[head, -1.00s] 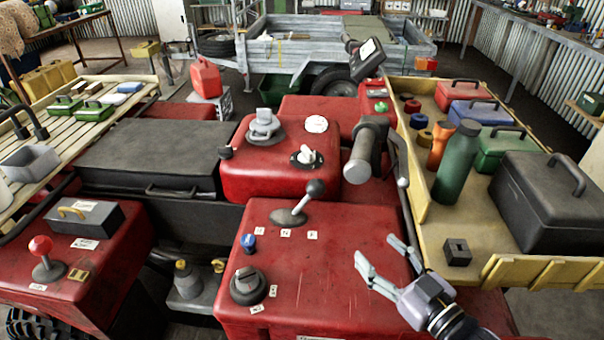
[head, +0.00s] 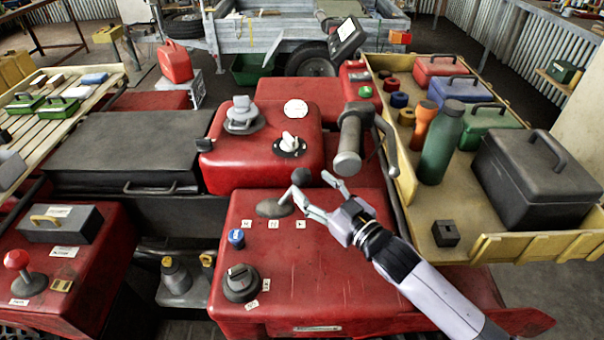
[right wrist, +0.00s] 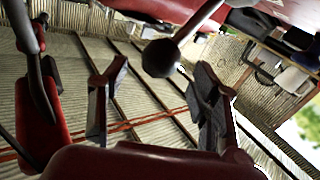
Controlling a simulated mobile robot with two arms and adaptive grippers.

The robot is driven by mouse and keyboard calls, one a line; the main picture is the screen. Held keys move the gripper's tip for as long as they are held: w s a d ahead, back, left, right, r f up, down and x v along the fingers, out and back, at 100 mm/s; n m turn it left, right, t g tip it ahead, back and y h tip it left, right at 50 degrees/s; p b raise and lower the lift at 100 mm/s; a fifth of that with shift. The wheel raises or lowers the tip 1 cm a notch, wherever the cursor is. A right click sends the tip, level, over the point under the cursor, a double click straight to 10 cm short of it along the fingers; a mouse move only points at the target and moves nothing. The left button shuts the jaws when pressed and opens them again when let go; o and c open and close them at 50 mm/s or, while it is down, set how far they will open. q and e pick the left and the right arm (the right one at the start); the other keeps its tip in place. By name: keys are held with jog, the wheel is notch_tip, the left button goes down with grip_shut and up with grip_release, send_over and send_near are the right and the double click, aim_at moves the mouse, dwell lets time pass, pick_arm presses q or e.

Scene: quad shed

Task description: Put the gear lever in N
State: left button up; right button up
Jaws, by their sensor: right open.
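The gear lever (head: 301,177) has a round dark knob and rises from a grey oval base (head: 273,207) on the red cover. It leans to the right in the head view; a finger hides part of its shaft. A row of small white letter tags (head: 273,223) lies in front of the base, too small to read surely. My right gripper (head: 311,186) is open at the lever, its fingers around the knob's near side. In the right wrist view the knob (right wrist: 160,57) appears between the two spread fingers (right wrist: 158,88), apart from both. My left gripper is not in view.
A handlebar grip (head: 348,150) with a lever stands just behind the knob. A blue knob (head: 236,238) and a black rotary dial (head: 241,283) are left of the tags. The red cover's front is clear.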

aim_at(308, 182)
jog(key=x, duration=0.5)
jog(key=shift+c, duration=0.4)
grip_shut()
dwell(0.4)
